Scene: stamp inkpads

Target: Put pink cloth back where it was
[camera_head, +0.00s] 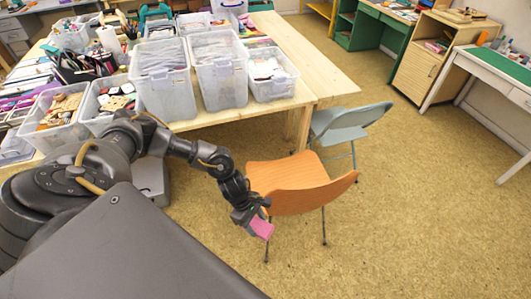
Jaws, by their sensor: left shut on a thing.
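The pink cloth (262,228) shows as a small bright pink piece at the end of my left arm. My left gripper (255,219) is shut on it and holds it in the air, over the floor and beside the orange chair in the picture. The cloth's upper part is hidden by the fingers. My right gripper is not in view.
An orange chair (285,176) stands close to my left gripper, with a grey folding chair (345,118) behind it. A wooden table (318,78) holds several clear bins, one a tall bin (218,82). The yellowish floor (420,220) is clear at the right.

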